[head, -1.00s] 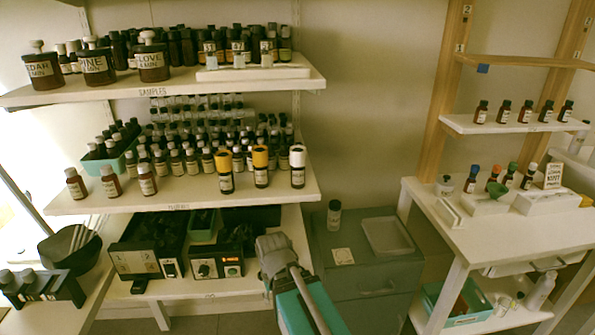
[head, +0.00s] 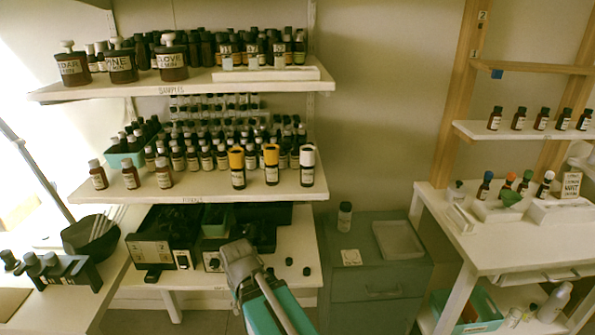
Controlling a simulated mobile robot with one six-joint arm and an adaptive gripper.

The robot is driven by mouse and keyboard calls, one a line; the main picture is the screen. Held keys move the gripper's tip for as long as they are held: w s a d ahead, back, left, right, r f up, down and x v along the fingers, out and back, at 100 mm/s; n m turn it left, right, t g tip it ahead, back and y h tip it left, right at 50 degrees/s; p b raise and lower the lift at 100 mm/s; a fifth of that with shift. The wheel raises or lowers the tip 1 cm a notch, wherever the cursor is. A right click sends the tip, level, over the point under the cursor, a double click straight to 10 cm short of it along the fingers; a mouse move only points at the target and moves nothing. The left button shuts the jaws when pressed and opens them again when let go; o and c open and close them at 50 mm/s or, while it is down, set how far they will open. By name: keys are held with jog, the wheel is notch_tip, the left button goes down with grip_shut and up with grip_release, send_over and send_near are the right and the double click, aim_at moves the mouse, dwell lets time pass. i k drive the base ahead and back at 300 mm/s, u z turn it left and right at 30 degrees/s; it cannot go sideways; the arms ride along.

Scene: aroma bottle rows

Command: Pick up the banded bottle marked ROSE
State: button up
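Bottles with pale labels stand on the shelves, but I cannot read ROSE on any of them. Three small brown bottles (head: 131,175) stand at the left front of that shelf. Several brown bottles (head: 541,119) line the right wall shelf. My teal and grey arm shows at the bottom centre, below the middle shelf. No gripper fingers can be made out, and nothing is seen held.
Large labelled jars (head: 171,60) stand on the top shelf. Devices (head: 160,247) and small dark caps (head: 307,271) lie on the lower surface. A grey cabinet (head: 383,280) carries a lone bottle (head: 344,216) and a tray. A white table (head: 490,250) holds several colour-capped bottles at right.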

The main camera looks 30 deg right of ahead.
aim_at(307, 151)
jog(key=u, duration=0.15)
jog(key=k, duration=1.8)
jog(key=z, duration=0.45)
jog(key=i, duration=1)
